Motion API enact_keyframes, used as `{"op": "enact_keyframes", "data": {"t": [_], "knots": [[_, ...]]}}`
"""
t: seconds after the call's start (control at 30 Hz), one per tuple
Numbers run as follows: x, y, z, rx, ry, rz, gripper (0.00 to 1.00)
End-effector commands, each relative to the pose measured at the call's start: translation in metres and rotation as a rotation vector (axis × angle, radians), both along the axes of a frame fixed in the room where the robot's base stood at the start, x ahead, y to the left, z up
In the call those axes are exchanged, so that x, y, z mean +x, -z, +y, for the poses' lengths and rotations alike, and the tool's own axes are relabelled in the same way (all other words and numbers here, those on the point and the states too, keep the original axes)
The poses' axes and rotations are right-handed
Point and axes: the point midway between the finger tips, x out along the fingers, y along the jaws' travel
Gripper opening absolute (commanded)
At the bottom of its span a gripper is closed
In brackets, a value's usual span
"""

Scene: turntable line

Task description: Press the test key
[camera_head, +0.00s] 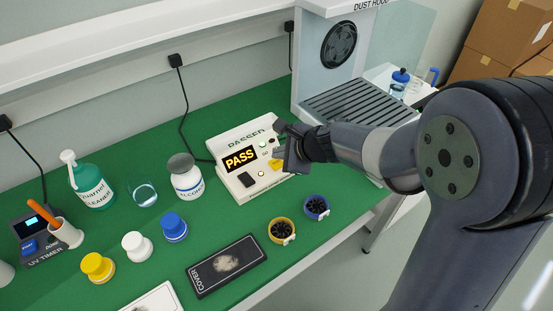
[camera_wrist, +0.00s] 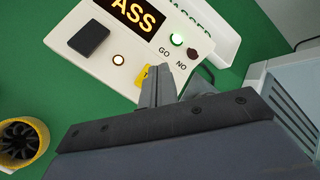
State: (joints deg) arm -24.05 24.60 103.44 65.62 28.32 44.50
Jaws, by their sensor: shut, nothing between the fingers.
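The white tester (camera_head: 228,178) stands on the green bench, and its display reads PASS. In the wrist view its panel (camera_wrist: 104,68) shows a lit green GO lamp (camera_wrist: 177,39), a dark NO lamp (camera_wrist: 194,52), a small warm-lit round button or lamp (camera_wrist: 118,59) and a dark square part (camera_wrist: 88,38). A yellow part (camera_wrist: 141,76), perhaps the test key, is partly hidden by my fingers. My gripper (camera_head: 284,153) is shut and empty at the tester's right side; its fingertips (camera_wrist: 158,76) appear beside the yellow part. I cannot tell whether they touch it.
Two fans, yellow-rimmed (camera_head: 283,231) and blue-rimmed (camera_head: 317,208), lie in front of the tester. The alcohol bottle (camera_head: 187,183) stands left of it, and a dark COVER box (camera_head: 226,265) lies nearer. The dust hood (camera_head: 322,70) stands behind my arm.

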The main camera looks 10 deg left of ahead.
Motion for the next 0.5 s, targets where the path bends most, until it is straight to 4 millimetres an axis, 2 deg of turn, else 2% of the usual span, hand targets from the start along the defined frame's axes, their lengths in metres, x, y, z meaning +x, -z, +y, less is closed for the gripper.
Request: {"op": "enact_keyframes", "data": {"t": [0.27,0.5], "knots": [[0.0,-0.001,0.0,0.0,0.0,0.0,0.0],[0.0,-0.022,0.0,0.0,0.001,-0.001,0.0]]}}
